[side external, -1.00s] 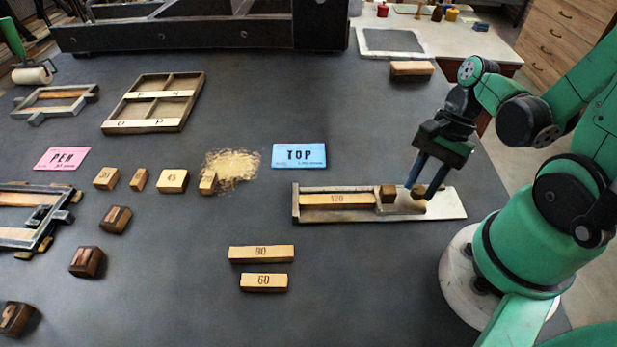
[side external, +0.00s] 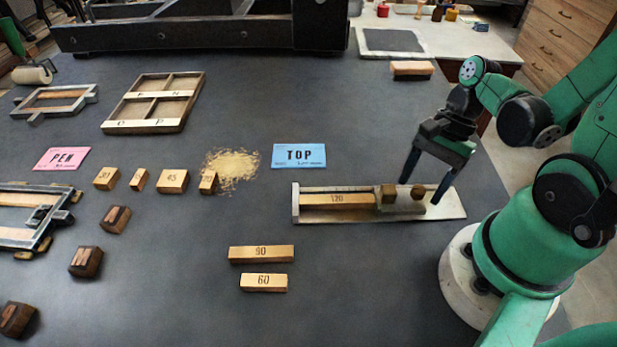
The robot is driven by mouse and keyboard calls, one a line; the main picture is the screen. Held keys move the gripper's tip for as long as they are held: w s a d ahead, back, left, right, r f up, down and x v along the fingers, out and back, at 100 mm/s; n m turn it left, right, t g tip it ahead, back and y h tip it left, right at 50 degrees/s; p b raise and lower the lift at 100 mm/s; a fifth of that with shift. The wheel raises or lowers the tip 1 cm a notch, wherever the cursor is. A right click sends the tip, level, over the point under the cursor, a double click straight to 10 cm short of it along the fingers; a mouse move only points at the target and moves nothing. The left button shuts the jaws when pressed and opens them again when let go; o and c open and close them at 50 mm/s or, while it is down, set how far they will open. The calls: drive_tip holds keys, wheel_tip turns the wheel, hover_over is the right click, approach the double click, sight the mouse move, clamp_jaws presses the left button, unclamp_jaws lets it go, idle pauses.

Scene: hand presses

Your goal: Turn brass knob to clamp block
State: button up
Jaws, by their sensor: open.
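The composing tray (side external: 449,205) is a light metal plate with a raised back and left wall. A long wooden block marked 120 (side external: 336,200) lies in it, with a short dark wooden block (side external: 388,194) at its right end. The small brass knob (side external: 417,193) sits just right of that block and looks dull brown. My gripper (side external: 420,192) is open, with one dark finger on each side of the knob. The left finger ends near the short block, and the right finger ends over the bare plate. I cannot tell whether either fingertip touches anything.
Wooden blocks marked 90 (side external: 261,254) and 60 (side external: 263,283) lie in front of the tray. Several small blocks, a divided tray (side external: 114,126) and a pink PEN card (side external: 61,158) are further left.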

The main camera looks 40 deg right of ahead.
drive_tip(key=shift+v, duration=2.8)
